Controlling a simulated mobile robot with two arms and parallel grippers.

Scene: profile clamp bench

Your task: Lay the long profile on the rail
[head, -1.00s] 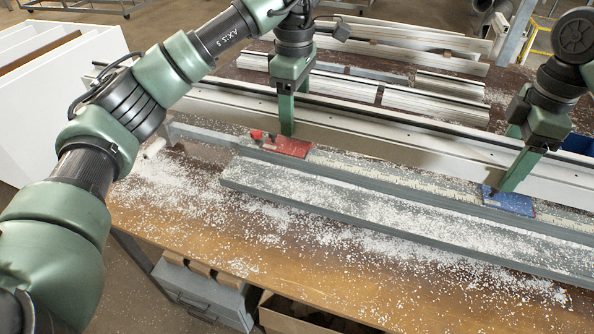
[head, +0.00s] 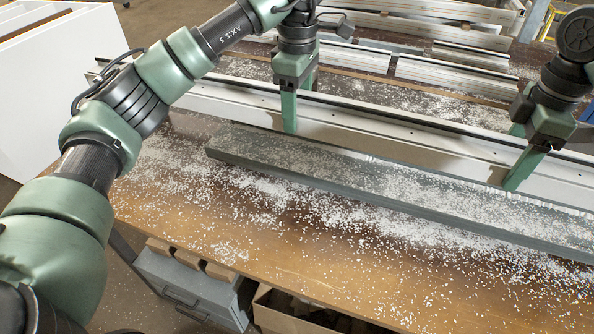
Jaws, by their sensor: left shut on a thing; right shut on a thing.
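The long profile (head: 390,138) is white with a dark strip along its top. It runs from upper left to the right edge in the head view. My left gripper (head: 291,125) is shut on its left part, one finger in front and one behind. My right gripper (head: 512,182) is shut on it further right. The grey rail (head: 400,207) lies on the bench just in front of and below the profile in the picture, strewn with white chips. I cannot tell whether the profile touches the rail. The rail's back side is hidden behind the profile.
The wooden bench top (head: 330,260) is scattered with chips and is otherwise clear in front. Shorter profiles (head: 455,75) lie behind. A white cabinet (head: 60,85) stands at left. Grey drawers (head: 175,290) and a cardboard box (head: 285,310) are below the front edge.

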